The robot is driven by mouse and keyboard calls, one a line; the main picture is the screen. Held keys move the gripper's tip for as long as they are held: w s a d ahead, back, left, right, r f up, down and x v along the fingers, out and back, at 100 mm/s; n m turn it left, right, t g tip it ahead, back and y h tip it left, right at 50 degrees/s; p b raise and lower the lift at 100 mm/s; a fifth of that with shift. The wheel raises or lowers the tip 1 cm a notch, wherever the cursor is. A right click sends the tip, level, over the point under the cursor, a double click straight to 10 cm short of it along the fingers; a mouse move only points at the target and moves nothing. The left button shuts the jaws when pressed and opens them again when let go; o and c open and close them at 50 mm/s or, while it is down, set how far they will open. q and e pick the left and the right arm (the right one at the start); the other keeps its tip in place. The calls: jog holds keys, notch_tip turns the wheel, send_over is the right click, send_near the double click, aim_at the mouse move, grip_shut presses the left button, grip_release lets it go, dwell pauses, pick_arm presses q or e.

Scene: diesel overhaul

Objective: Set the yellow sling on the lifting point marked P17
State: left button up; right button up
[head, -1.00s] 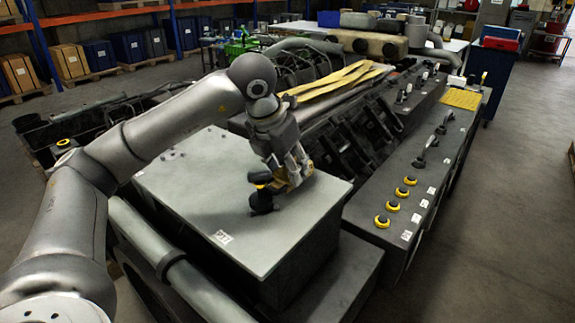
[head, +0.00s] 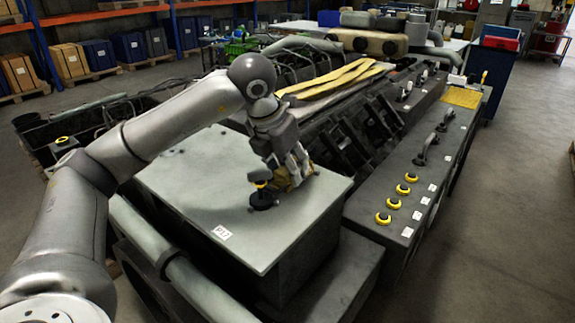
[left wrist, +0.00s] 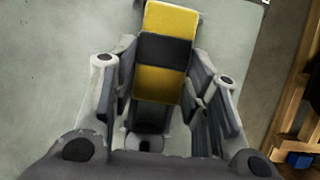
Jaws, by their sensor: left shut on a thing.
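My left gripper (head: 291,172) is low over the flat grey top of the engine's front box (head: 200,190). In the left wrist view its fingers (left wrist: 160,95) are on both sides of a yellow piece with a black band (left wrist: 167,18), which looks like the sling. A black post with a dark cap and a yellow band (head: 262,197) stands on the box top, just left of the fingertips. A white label (head: 222,233) near the front edge seems to read P17. I cannot tell whether the sling is around the post or only beside it. My right gripper is not in view.
Long yellow straps (head: 335,78) lie across the engine behind. Several yellow-ringed black knobs (head: 383,218) with white labels line the right-hand ledge. A grey pipe (head: 165,255) runs along the box's left side. The floor on the right is clear.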

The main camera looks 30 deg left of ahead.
pick_arm(q)
jog(key=shift+s+f, duration=0.1)
jog(key=shift+f, duration=0.05)
jog(key=o, duration=1.3)
jog(key=v, duration=1.2)
